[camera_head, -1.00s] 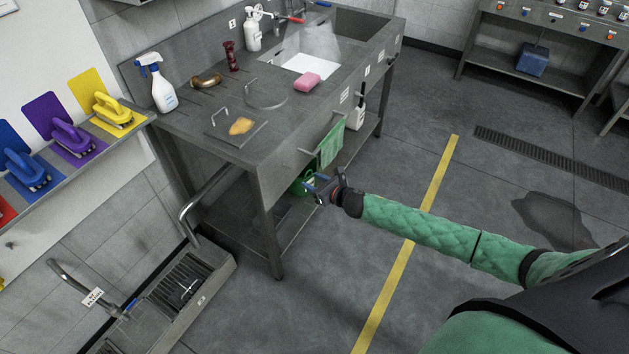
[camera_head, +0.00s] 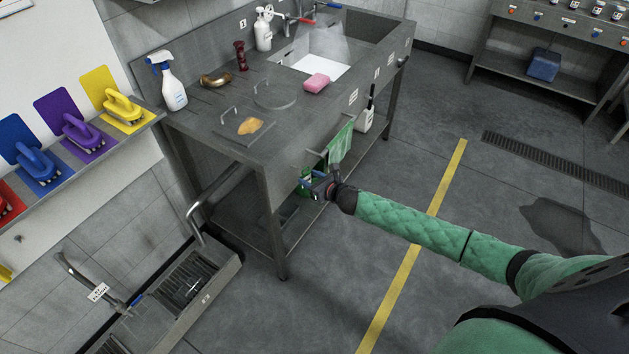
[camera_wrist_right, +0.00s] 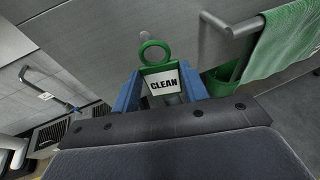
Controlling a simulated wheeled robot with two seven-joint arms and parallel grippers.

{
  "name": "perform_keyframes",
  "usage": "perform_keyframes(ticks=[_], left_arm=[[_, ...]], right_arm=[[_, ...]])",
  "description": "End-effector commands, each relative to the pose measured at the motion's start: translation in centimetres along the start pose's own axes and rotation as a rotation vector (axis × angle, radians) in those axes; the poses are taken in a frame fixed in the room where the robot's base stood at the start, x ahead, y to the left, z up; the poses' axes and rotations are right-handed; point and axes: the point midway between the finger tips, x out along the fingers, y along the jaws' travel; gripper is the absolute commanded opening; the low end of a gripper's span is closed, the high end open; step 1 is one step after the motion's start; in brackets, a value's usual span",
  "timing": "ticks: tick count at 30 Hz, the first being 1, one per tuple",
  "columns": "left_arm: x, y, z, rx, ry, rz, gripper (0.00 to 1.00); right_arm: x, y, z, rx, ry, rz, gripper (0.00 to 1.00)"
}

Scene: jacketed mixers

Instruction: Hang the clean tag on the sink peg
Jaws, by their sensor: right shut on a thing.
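The clean tag (camera_wrist_right: 164,85) is a white plate reading CLEAN with a green frame and a green ring on top. My right gripper (camera_wrist_right: 162,90) is shut on it, blue fingers on either side, and the ring stands clear above them. A pale rounded stub, probably the sink peg (camera_wrist_right: 145,37), shows just beyond the ring; I cannot tell whether they touch. In the head view my right gripper (camera_head: 318,187) is in front of the sink bench (camera_head: 290,148), below its top edge; the tag is too small to make out there. My left gripper is out of view.
A green towel (camera_head: 340,144) hangs from a rail close to the right gripper and shows in the wrist view (camera_wrist_right: 284,40). A green bucket (camera_wrist_right: 222,80) is below it. Bottles, a pink sponge (camera_head: 317,82) and a lid (camera_head: 274,96) are on the bench.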

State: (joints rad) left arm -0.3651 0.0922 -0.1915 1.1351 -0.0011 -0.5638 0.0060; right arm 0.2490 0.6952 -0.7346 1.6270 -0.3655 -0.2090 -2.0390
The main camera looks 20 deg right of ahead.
Motion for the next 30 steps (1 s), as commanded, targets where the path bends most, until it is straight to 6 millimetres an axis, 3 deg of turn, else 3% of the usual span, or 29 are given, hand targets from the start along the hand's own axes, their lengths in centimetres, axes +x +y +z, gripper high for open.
perform_keyframes(ticks=[19,30], left_arm=[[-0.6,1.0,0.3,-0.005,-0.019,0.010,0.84],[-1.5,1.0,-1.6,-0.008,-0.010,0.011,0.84]], right_arm=[[3.0,0.8,0.5,0.000,0.000,-0.001,0.20],[4.4,1.1,0.2,-0.002,0.000,0.000,0.20]])
